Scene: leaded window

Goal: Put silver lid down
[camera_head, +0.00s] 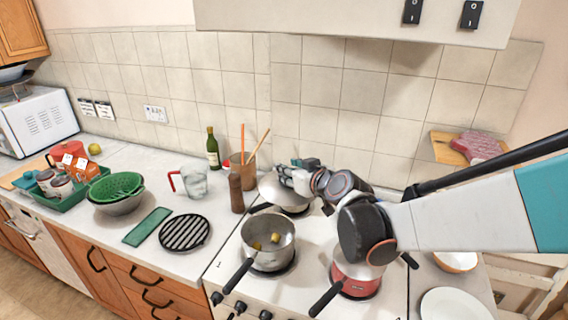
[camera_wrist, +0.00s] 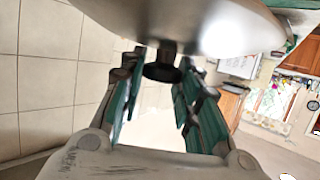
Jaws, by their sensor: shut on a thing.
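The silver lid (camera_head: 274,190) is a shiny dome at the back left of the stove, just behind the open grey saucepan. In the wrist view the lid (camera_wrist: 190,18) fills the top, and its dark knob (camera_wrist: 163,68) sits between my fingers. My gripper (camera_head: 283,174) is shut on this knob; it also shows in the wrist view (camera_wrist: 160,80). The lid is over the back-left burner area, where a dark handle (camera_head: 259,208) sticks out to the left. I cannot tell whether the lid touches anything below.
The grey saucepan (camera_head: 268,248) with yellow pieces inside stands on the front-left burner. A red pan (camera_head: 355,278) stands front right. A pepper mill (camera_head: 236,194) and a utensil pot (camera_head: 246,174) stand close left of the lid. A black round trivet (camera_head: 185,233) lies on the counter.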

